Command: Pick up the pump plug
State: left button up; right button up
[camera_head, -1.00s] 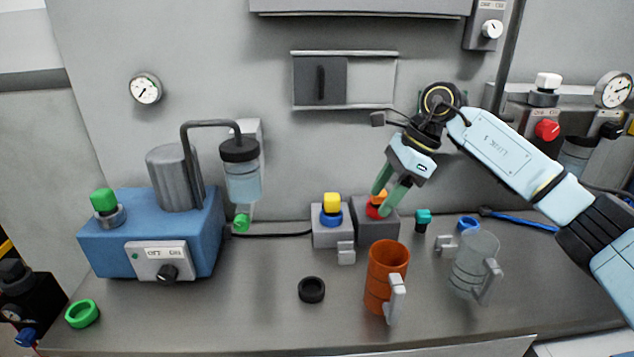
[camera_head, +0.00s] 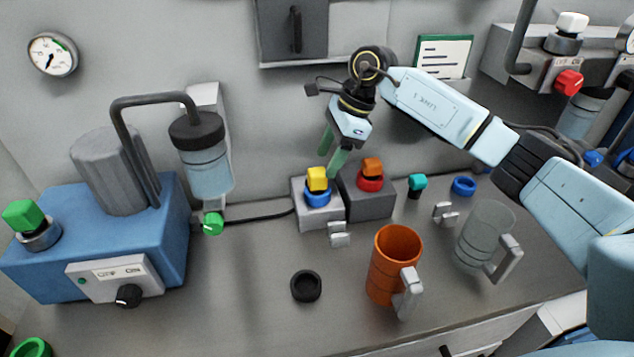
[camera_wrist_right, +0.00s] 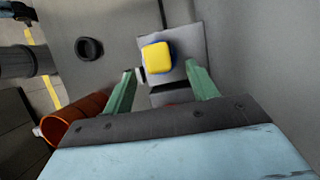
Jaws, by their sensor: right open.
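Which plug is the pump plug I cannot tell. A green-capped plug (camera_head: 24,218) stands upright in a grey collar on the blue pump-like machine (camera_head: 95,235). A yellow-capped plug (camera_head: 317,179) with a blue ring sits on a grey block (camera_head: 328,217). An orange-capped plug (camera_head: 372,167) with a red ring sits on the darker block beside it. My right gripper (camera_head: 330,165) is open and empty, just above and behind the yellow-capped plug. In the right wrist view the yellow cap (camera_wrist_right: 158,57) lies between and beyond the open fingertips (camera_wrist_right: 163,72). My left gripper is out of view.
An orange mug (camera_head: 392,265) and a clear mug (camera_head: 484,236) stand in front of the blocks. A black ring (camera_head: 306,286) lies on the bench. A teal-capped plug (camera_head: 417,183) and blue ring (camera_head: 464,185) are to the right. The wall is close behind my gripper.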

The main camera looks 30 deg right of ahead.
aim_at(319, 170)
jog(key=x, duration=0.5)
jog(key=shift+a, duration=0.4)
jog(key=c, duration=1.2)
